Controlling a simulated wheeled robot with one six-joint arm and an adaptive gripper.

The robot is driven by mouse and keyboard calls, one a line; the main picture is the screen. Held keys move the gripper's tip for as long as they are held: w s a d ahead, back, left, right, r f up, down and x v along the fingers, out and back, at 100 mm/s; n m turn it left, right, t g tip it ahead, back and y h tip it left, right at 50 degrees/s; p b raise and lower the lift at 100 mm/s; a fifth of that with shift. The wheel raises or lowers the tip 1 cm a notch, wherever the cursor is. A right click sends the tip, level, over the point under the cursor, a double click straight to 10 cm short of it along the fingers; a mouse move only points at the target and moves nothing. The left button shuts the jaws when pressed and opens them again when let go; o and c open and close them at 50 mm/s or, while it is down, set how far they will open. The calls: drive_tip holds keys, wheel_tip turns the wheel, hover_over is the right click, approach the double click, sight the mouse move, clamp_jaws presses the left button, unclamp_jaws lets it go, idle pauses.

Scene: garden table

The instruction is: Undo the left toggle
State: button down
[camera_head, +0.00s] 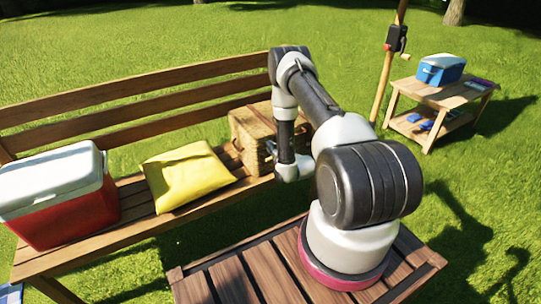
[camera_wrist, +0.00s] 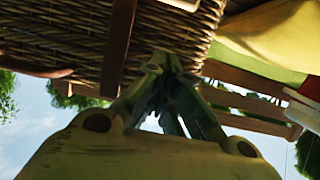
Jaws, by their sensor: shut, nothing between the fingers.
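The wicker picnic basket (camera_head: 250,124) stands on the bench beside the yellow cushion, and its woven side fills the upper left of the wrist view (camera_wrist: 60,35). A dark brown strap (camera_wrist: 118,45) crosses the weave there. A pale piece (camera_wrist: 180,3) is cut off at the top edge; I cannot tell if it is a toggle. My gripper (camera_wrist: 165,64) is shut and empty, its fingertips together close in front of the wicker. I cannot tell whether they touch it. In the head view my arm's wrist is at the basket's right front, and the toggles cannot be made out.
The wooden bench (camera_head: 140,86) also holds a yellow cushion (camera_head: 187,174) and a red cooler with a white lid (camera_head: 65,198). A side table (camera_head: 446,95) with a blue cooler (camera_head: 441,69) stands at the back right beside a wooden pole (camera_head: 389,68). Grass lies around.

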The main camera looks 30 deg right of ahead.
sight(266, 152)
drive_tip(key=shift+w+f, duration=0.2)
drive_tip(key=shift+f, duration=0.85)
drive_tip(key=shift+w+f, duration=0.15)
drive_tip(key=shift+f, duration=0.85)
